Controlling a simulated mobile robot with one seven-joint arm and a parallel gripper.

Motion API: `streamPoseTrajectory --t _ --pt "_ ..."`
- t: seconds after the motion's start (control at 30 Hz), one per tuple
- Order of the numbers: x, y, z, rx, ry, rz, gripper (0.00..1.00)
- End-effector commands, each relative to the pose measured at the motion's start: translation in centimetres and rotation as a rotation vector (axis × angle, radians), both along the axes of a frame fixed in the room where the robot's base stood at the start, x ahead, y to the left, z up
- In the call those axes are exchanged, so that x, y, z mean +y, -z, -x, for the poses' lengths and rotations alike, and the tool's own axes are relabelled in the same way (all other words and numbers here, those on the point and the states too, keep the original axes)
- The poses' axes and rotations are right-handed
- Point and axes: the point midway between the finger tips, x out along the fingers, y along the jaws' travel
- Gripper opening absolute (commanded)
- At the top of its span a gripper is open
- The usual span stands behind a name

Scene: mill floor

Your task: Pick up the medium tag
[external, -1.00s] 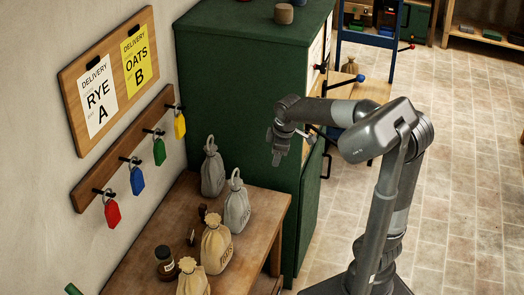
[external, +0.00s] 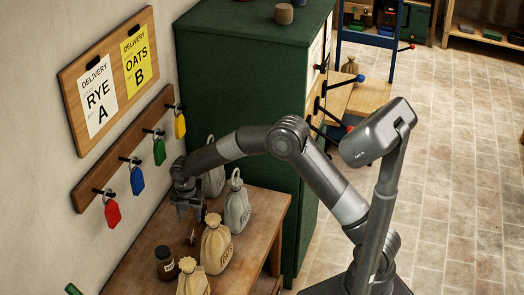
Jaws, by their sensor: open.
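Several coloured tags hang from hooks on a wooden wall rail (external: 124,152): a red tag (external: 112,213), a blue tag (external: 137,181), a green tag (external: 159,152) and a yellow tag (external: 180,126). They look close in size, so I cannot tell which is the medium one. My gripper (external: 188,213) is open and empty, pointing down above the wooden table, below and right of the green tag. It appears apart from all the tags. My wrist hides part of a grey sack behind it.
On the table (external: 262,203) stand grey sacks (external: 237,208), tan sacks (external: 216,246) and a dark jar (external: 165,262). A tall green cabinet (external: 240,95) stands behind the table. A board with delivery sheets (external: 108,80) hangs above the rail. Open tiled floor lies to the right.

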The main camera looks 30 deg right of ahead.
Motion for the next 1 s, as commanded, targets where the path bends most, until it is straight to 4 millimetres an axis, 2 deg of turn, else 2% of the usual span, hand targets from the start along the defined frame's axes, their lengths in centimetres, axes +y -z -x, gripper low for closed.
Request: streamPoseTrajectory --t 0.17,0.5,0.67,1.0 --pt "1.0 1.6 0.2 0.01 -0.05 0.004 0.49" --pt "0.9 6.4 0.3 0.011 -0.048 0.004 0.49" --pt "1.0 7.4 0.3 0.009 -0.048 0.003 0.49" --pt "1.0 11.8 0.5 0.009 -0.047 0.005 0.49"
